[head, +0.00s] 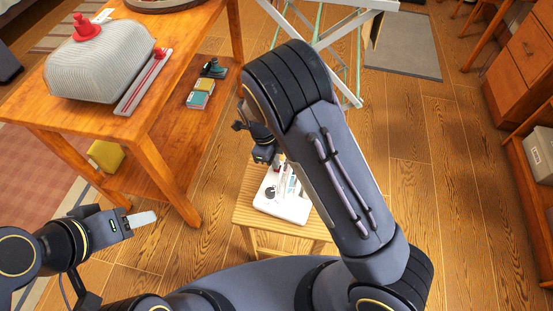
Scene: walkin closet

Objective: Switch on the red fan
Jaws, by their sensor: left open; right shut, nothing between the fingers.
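On the wooden table at the left lies a grey ribbed, cage-like object with a red knob (88,62). Beside it is a flat grey strip with red parts (142,82). I cannot tell for sure whether these form the red fan. A white device (290,212) with a dark round part and small raised controls sits on a small wooden stool. My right gripper (276,168) is shut and empty, pointing down at the device's back edge; I cannot tell if it touches. My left gripper (143,219) is open and empty, low at the left over the floor.
The wooden table (52,116) has a lower shelf with small boxes (200,93) and a yellow block (105,155). The stool (246,210) stands mid-floor. A white folding frame (325,52) is behind my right arm. Drawers (522,62) stand at the right.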

